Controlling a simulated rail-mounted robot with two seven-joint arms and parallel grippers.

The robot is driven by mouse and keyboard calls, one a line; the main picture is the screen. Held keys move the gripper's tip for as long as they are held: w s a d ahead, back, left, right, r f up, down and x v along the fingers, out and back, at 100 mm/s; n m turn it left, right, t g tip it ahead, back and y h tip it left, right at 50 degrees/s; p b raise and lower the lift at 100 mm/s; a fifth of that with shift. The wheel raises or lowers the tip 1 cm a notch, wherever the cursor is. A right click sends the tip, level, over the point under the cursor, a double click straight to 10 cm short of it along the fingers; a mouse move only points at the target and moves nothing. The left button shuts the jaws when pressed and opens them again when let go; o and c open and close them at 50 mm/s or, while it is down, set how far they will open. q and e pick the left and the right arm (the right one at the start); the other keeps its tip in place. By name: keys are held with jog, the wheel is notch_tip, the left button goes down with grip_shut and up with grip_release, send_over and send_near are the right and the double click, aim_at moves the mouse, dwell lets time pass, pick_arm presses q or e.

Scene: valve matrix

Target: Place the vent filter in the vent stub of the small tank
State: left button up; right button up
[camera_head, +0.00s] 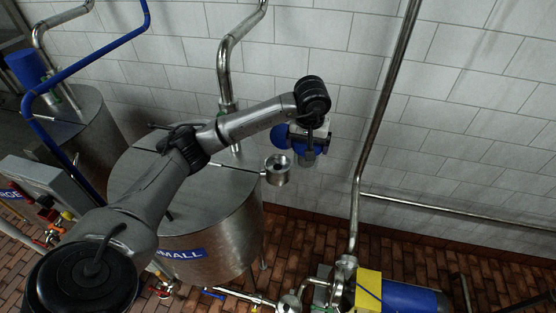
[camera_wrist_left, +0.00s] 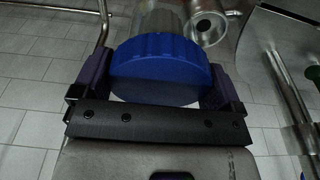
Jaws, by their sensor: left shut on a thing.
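The vent filter has a ribbed blue cap (camera_wrist_left: 160,72) and a pale cylindrical body (camera_wrist_left: 164,18). My left gripper (camera_wrist_left: 160,85) is shut around the cap. In the head view the filter (camera_head: 308,159) hangs below my left gripper (camera_head: 304,140), partly hidden by it. The vent stub (camera_head: 277,170) is an open round metal cup at the right side of the small tank (camera_head: 215,230). The filter is to the right of the stub and apart from it. In the left wrist view the stub (camera_wrist_left: 206,27) shows beyond the filter, to its right. My right gripper is not in view.
A steel pipe (camera_head: 225,70) rises from the small tank's lid. Another vertical pipe (camera_head: 370,150) runs along the tiled wall right of my gripper. A blue and yellow pump unit (camera_head: 400,297) stands low at right. The large tank (camera_head: 88,130) is at left.

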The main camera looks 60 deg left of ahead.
pick_arm(q)
jog(key=shift+s+a+f+p, duration=0.45)
jog(key=shift+a+f+p, duration=0.15)
jog(key=shift+a+f, duration=1.25)
jog(key=shift+s+a+f+p, duration=0.55)
jog(key=shift+a+f, duration=1.15)
jog(key=shift+a, duration=0.25)
jog(key=shift+s+a+f+p, duration=0.4)
jog(key=shift+a+f+p, duration=0.2)
jog(key=shift+a+f, duration=1.25)
jog(key=shift+a+f, duration=0.1)
jog(key=o, duration=0.5)
jog(key=shift+o, duration=0.7)
